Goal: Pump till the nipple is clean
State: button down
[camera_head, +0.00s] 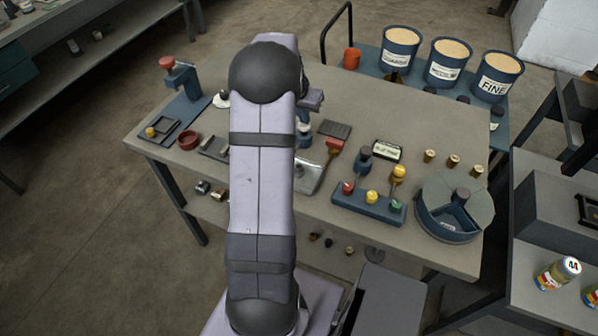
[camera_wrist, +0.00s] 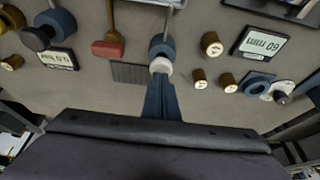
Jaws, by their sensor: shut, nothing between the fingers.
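A blue upright fitting with a pale round cap (camera_wrist: 160,66) stands in the middle of the wrist view, with a blue arm or lever (camera_wrist: 160,100) running from it toward me. In the head view, part of this blue fitting (camera_head: 303,127) shows beside my arm, which hides the rest. My gripper (camera_wrist: 160,128) is shut and empty; its dark edge fills the bottom of the wrist view, and it covers the lever's near end. I cannot tell whether it touches the lever. In the head view my gripper (camera_head: 313,99) is mostly hidden behind my arm. No nipple or grease can be made out.
A red-handled brush (camera_head: 333,147) and a ribbed dark mat (camera_head: 335,129) lie close by. A blue rack with coloured knobs (camera_head: 367,207) and a round divided bin (camera_head: 447,228) stand to the right. A blue stand with a red knob (camera_head: 183,78) is at the far left.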

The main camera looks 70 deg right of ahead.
jog(key=shift+f+b, duration=0.75)
jog(key=shift+f, duration=0.4)
jog(key=shift+r, duration=0.2)
jog(key=shift+r+p, duration=1.75)
jog(key=shift+r, duration=0.7)
